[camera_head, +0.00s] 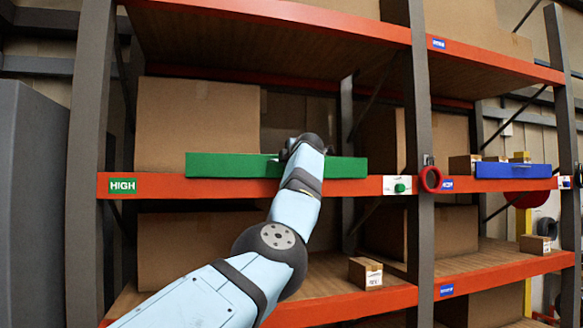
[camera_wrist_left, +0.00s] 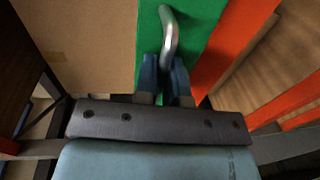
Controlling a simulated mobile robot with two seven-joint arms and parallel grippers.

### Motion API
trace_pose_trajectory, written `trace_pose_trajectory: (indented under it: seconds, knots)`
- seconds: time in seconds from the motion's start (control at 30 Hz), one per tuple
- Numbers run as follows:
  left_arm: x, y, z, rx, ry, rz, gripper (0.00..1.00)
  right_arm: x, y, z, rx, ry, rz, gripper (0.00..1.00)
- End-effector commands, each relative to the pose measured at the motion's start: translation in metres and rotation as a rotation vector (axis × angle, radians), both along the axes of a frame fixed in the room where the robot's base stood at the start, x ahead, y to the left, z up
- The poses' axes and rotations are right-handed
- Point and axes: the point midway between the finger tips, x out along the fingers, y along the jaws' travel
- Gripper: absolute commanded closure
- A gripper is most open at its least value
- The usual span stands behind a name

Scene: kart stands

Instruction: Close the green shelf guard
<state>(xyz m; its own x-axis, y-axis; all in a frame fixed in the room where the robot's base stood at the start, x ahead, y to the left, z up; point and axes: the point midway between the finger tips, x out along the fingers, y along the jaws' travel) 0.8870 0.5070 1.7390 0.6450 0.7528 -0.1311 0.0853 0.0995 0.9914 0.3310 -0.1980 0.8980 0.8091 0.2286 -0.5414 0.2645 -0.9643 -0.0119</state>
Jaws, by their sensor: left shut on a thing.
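The green shelf guard (camera_head: 230,166) is a long green bar along the top of the orange middle shelf beam, its right end short of the grey post. Its green face also shows in the left wrist view (camera_wrist_left: 205,25). A curved metal handle (camera_wrist_left: 170,38) stands out from it. My left gripper (camera_wrist_left: 167,75) is shut on this handle, its two blue-grey fingers on either side. In the head view, my left gripper (camera_head: 303,146) is at the guard, right of its middle, and the arm hides part of it. My right gripper is in neither view.
A green HIGH label (camera_head: 123,185) and a white plate with a green knob (camera_head: 397,185) are on the beam. A red ring (camera_head: 431,179) hangs at the post. A blue guard (camera_head: 513,170) is to the right. A small box (camera_head: 365,272) stands on the lower shelf.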

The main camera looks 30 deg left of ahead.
Motion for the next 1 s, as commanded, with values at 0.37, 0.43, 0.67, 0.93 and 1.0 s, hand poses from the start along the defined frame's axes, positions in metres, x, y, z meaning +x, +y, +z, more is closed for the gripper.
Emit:
trace_pose_trajectory:
  seconds: [0.37, 0.43, 0.67, 0.93, 1.0]
  knots:
    - [-0.0035, 0.0011, 0.0023, -0.059, 0.051, 0.003, 1.00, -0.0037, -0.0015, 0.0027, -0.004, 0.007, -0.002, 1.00]
    - [-0.0037, 0.0013, 0.0024, -0.060, 0.052, 0.003, 1.00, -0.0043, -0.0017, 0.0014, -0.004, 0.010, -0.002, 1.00]
    - [-0.0039, 0.0019, 0.0029, -0.060, 0.050, 0.004, 1.00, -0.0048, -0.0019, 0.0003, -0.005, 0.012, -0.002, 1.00]
    - [-0.0036, 0.0015, 0.0024, -0.060, 0.051, 0.003, 0.65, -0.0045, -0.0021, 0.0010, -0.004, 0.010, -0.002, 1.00]
    - [-0.0035, 0.0012, 0.0020, -0.060, 0.052, 0.003, 0.65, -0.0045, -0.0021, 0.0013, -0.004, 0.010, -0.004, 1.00]
